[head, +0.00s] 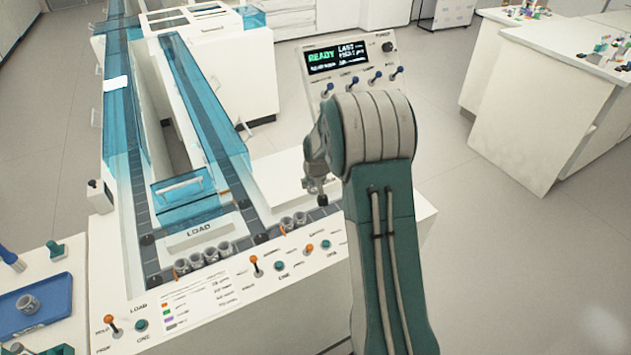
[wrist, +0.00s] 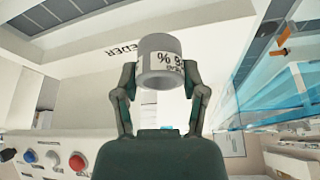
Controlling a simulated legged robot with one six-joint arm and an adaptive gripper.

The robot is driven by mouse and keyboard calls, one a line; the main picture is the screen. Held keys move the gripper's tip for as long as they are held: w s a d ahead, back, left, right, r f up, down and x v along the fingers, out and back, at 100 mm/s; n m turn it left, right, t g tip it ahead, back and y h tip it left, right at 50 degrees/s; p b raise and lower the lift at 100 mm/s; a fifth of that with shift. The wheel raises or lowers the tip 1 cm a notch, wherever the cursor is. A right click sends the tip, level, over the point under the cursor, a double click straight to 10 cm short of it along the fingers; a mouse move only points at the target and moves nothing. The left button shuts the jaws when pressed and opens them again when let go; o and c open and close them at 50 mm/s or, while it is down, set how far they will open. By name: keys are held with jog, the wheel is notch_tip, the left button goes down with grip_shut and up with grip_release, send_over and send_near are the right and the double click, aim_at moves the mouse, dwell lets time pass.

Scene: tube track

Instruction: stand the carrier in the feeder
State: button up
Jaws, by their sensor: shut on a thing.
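The carrier (wrist: 158,60), a short grey cylinder with a white printed label, is between the two fingers of my gripper (wrist: 161,76) in the wrist view. The fingers are shut on it from both sides. A white surface lettered FEEDER (wrist: 112,58) lies behind it in the wrist view, and the carrier appears apart from it, though the gap is hard to judge. In the head view my gripper (head: 317,187) hangs over the right part of the machine, partly hidden by my arm. I cannot make out the held carrier there.
Blue clear covers (head: 206,115) line the track. A READY display panel (head: 345,62) stands behind my arm.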

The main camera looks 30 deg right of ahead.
jog(key=shift+a+f, duration=0.1)
jog(key=shift+a, duration=0.15)
jog(key=shift+a+f, duration=0.2)
jog(key=shift+f, duration=0.05)
jog(key=d+f, duration=0.2)
jog(key=f, duration=0.1)
jog(key=shift+f, duration=0.1)
jog(key=shift+a+f, duration=0.35)
jog(key=shift+f, duration=0.5)
jog(key=shift+a+f, duration=0.35)
jog(key=shift+f, duration=0.45)
jog(key=shift+s+f, duration=0.1)
jog(key=shift+f, duration=0.3)
jog(key=shift+d+f, duration=0.25)
jog(key=shift+f, duration=0.3)
jog(key=shift+d+f, duration=0.25)
jog(key=shift+f, duration=0.3)
jog(key=shift+a+f, duration=0.1)
jog(key=shift+a, duration=0.05)
jog(key=shift+a, duration=0.2)
